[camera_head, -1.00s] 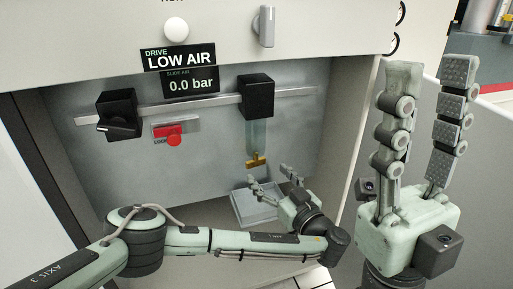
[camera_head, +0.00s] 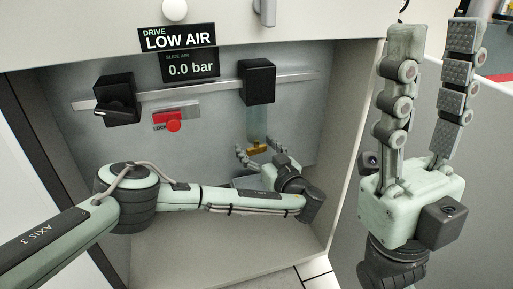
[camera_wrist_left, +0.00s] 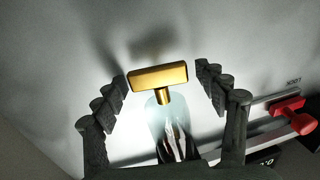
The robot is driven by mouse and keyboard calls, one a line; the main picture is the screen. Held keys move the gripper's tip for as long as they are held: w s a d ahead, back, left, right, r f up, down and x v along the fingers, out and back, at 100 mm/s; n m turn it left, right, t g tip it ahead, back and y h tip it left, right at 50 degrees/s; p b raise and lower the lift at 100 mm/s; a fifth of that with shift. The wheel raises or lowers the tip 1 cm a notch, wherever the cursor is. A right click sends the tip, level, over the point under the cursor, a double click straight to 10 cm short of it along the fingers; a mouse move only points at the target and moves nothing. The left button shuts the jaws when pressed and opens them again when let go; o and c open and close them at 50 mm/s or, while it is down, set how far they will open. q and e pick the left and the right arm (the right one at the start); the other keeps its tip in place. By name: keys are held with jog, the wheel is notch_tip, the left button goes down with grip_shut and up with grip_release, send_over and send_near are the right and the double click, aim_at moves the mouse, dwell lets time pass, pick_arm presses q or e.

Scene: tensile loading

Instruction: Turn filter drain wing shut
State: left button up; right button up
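The filter drain wing is a small brass T-shaped piece (camera_head: 258,148) at the bottom of the clear filter bowl (camera_head: 257,122), under a black block (camera_head: 256,81) on the rail. My left gripper (camera_head: 262,149) is at the wing, its fingers open. In the left wrist view the wing (camera_wrist_left: 158,76) lies between the two spread fingertips (camera_wrist_left: 162,80), with a gap on each side, so neither finger clearly touches it. The bowl (camera_wrist_left: 172,125) shows behind it. My right gripper (camera_head: 436,45) is raised at the right, fingers apart and empty, away from the wing.
A red lock-out slide (camera_head: 172,122) is on the back wall, left of the filter. A black regulator block with a knob (camera_head: 117,100) sits further left on the rail (camera_head: 190,95). The cabinet's right wall (camera_head: 352,150) is close by.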

pick_arm(q)
jog(key=c, duration=1.1)
jog(key=shift+s+d+f+h+b, duration=0.3)
jog(key=shift+d+f+h+b, duration=0.2)
jog(key=shift+d+f, duration=0.15)
jog(key=shift+s+d+m+h+b, duration=0.1)
jog(key=shift+d+m+h+b, duration=0.2)
jog(key=shift+m+b, duration=0.15)
jog(key=shift+a+r+t+b, duration=0.25)
jog(key=shift+a+t+b, duration=0.05)
jog(key=shift+a, duration=0.05)
jog(key=shift+r+m+h, duration=0.25)
jog(key=shift+h, duration=0.15)
jog(key=shift+w+a+r+t, duration=0.15)
jog(key=shift+w+a+t, duration=0.15)
jog(key=shift+r, duration=0.1)
